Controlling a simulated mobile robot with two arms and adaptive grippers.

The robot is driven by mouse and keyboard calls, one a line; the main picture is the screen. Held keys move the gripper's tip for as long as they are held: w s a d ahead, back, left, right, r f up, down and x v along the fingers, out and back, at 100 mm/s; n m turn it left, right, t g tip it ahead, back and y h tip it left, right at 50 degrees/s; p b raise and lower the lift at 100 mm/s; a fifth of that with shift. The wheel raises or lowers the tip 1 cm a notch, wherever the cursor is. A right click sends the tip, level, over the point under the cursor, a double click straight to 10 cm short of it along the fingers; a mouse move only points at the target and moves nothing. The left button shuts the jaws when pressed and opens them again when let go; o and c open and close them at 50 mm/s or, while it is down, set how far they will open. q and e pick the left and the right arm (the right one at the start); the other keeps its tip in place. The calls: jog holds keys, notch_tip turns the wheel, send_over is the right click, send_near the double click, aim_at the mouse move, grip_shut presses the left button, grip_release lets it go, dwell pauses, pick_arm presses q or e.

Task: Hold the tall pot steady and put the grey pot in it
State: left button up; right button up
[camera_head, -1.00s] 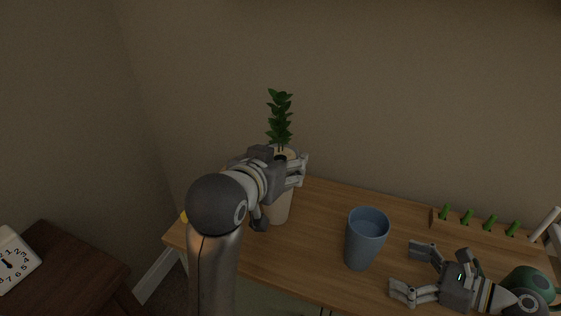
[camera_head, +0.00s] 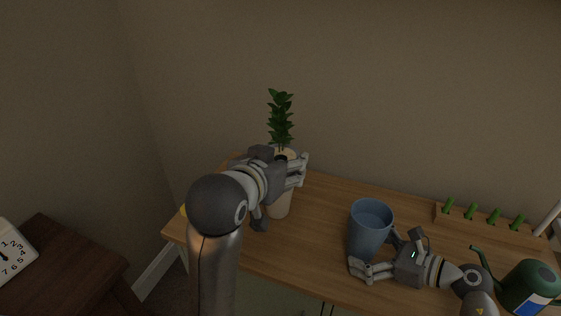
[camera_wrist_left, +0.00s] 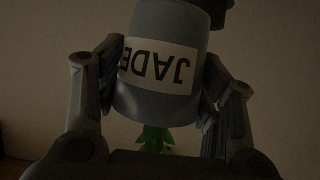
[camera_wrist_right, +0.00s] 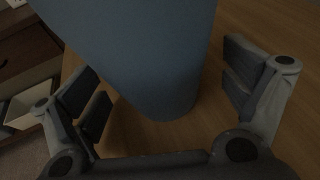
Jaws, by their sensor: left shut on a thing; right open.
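The grey pot (camera_wrist_left: 160,85), with a white JADE label, is in the left wrist view, upside down in the picture, between the fingers of my left gripper (camera_wrist_left: 165,70). My left gripper (camera_head: 300,171) is shut on it; in the head view the arm hides most of it. Green leaves (camera_wrist_left: 153,138) show past its edge. The tall pot (camera_head: 369,230) is blue, open-topped, and stands upright on the table. My right gripper (camera_head: 376,253) is open, its fingers on either side of the tall pot's lower part; in the right wrist view (camera_wrist_right: 165,85) gaps show beside the pot.
A leafy plant (camera_head: 280,120) rises behind my left gripper, above a beige shape (camera_head: 280,206). A green watering can (camera_head: 530,284) stands at the right. A wooden holder with green spikes (camera_head: 480,219) is at the back right. The wooden table (camera_head: 325,218) is clear between the pots.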

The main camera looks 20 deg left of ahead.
pick_arm(q)
jog(key=shift+r, duration=0.1)
pick_arm(e)
jog(key=c, duration=1)
pick_arm(q)
jog(key=w+d+f+m+h, duration=0.2)
jog(key=w+d+m+h, duration=0.25)
jog(key=w+d, duration=0.6)
send_over(331, 223)
jog(key=shift+g+h, duration=0.4)
jog(key=shift+h, duration=0.05)
jog(key=shift+f, duration=8.9)
